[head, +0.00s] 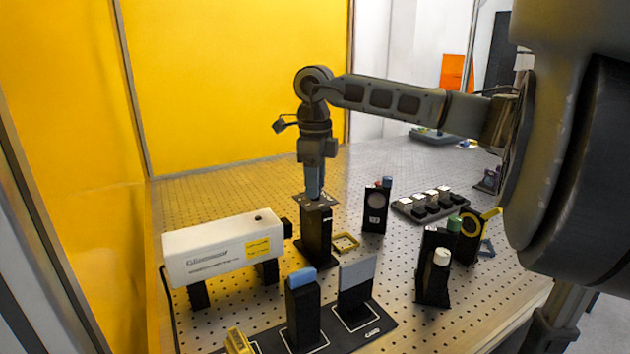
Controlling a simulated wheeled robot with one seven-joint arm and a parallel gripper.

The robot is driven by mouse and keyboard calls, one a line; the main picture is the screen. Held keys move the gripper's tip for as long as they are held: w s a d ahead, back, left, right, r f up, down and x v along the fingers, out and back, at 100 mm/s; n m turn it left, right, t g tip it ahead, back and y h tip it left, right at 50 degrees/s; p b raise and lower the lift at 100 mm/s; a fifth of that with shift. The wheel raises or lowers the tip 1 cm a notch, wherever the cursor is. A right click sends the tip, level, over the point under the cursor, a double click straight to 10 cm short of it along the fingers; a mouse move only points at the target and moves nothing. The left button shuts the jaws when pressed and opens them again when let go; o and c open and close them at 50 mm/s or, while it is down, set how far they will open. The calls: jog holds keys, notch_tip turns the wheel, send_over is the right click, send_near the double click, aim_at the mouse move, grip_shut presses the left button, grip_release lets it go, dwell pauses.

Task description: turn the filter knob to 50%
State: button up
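My gripper (314,193) points straight down, just over the top of a tall black mount (317,238) near the middle of the table. The mount has a flat plate at its top, and my fingertips are at or just above it. A small knob there would be hidden by the fingers, and I cannot read any 50% mark. I cannot tell whether the fingers are open or shut, or touching the mount. Other black mounts carry a green knob (454,224) and a white knob (441,257), both to the right of my gripper.
A white laser box (222,247) stands left of my gripper. In front are a blue-topped mount (302,310) and a grey plate (357,272) on a black base. The table's back left is clear.

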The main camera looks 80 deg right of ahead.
grip_shut()
jog(key=shift+m+b, duration=0.3)
jog(key=shift+b, duration=0.15)
jog(key=m+b, duration=0.1)
jog(key=b, duration=0.1)
jog(key=shift+f+m+b, duration=0.2)
jog(key=shift+m+b, duration=0.1)
jog(key=m+b, duration=0.2)
jog(key=b, duration=0.1)
jog(key=shift+m, duration=0.3)
jog(key=m+b, duration=0.3)
jog(key=b, duration=0.1)
jog(key=shift+r+m+b, duration=0.2)
jog(key=shift+m+b, duration=1.35)
jog(key=shift+m, duration=0.45)
jog(key=shift+r, duration=0.1)
